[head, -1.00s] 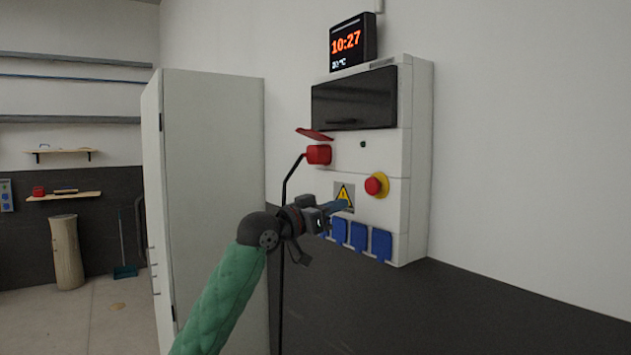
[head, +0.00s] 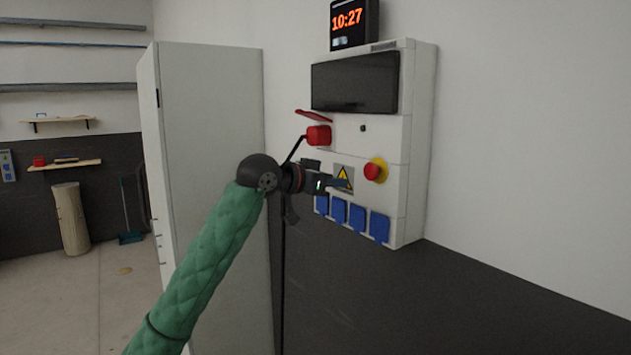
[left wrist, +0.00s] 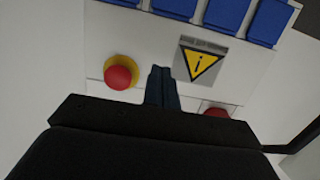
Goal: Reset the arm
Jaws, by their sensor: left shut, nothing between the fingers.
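My left arm in its green sleeve reaches in from the lower left of the head view. My left gripper (head: 341,184) is shut and empty, in front of the white electrical panel (head: 386,145) on the wall. In the left wrist view its closed fingers (left wrist: 161,88) lie between the red button on a yellow ring (left wrist: 121,74) and the yellow warning sign (left wrist: 201,64). The red button (head: 372,172) also shows in the head view, right of the fingertips. I cannot tell whether the fingertips touch the panel. My right gripper is not in view.
A red plug (head: 318,136) with a black cable sits in the panel under a raised red lid. Blue socket covers (head: 357,217) line its lower edge. A tall pale cabinet (head: 212,130) stands left of the panel. Open floor (head: 95,305) lies at the lower left.

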